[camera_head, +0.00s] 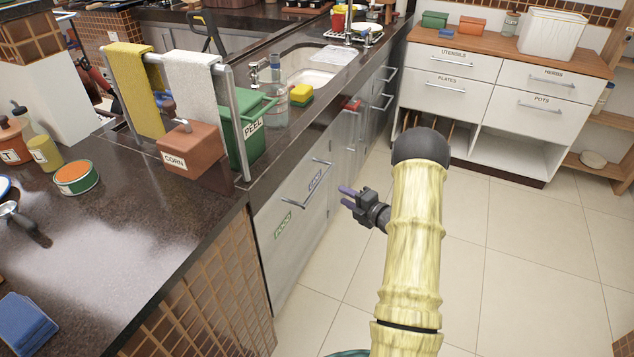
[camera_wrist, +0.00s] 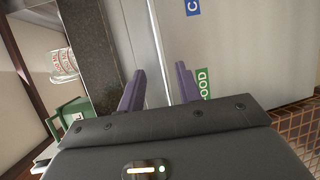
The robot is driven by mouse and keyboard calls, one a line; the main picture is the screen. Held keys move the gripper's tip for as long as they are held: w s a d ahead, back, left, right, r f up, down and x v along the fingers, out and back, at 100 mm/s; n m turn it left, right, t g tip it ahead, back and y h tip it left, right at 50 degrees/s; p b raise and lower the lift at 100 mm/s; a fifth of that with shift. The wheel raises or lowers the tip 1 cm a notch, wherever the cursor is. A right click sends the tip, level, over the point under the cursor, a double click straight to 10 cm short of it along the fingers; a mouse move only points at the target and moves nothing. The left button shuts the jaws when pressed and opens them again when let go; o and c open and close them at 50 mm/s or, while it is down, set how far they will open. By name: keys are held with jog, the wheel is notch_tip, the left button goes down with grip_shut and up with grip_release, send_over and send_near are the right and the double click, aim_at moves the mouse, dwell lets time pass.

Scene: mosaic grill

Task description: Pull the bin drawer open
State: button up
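The bin drawer (camera_head: 284,258) is a light grey front under the dark counter, closed flush with its neighbours.
The dark counter (camera_head: 120,240) overhangs beside the drawer and holds a green PEEL bin (camera_head: 240,135), a CORN box (camera_head: 190,147) and a towel rack (camera_head: 236,110). The tiled floor (camera_head: 520,260) is clear. A white cabinet (camera_head: 540,110) stands at the back right.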

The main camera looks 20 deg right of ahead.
jog(key=x, duration=1.4)
jog(key=shift+c, duration=0.2)
grip_shut()
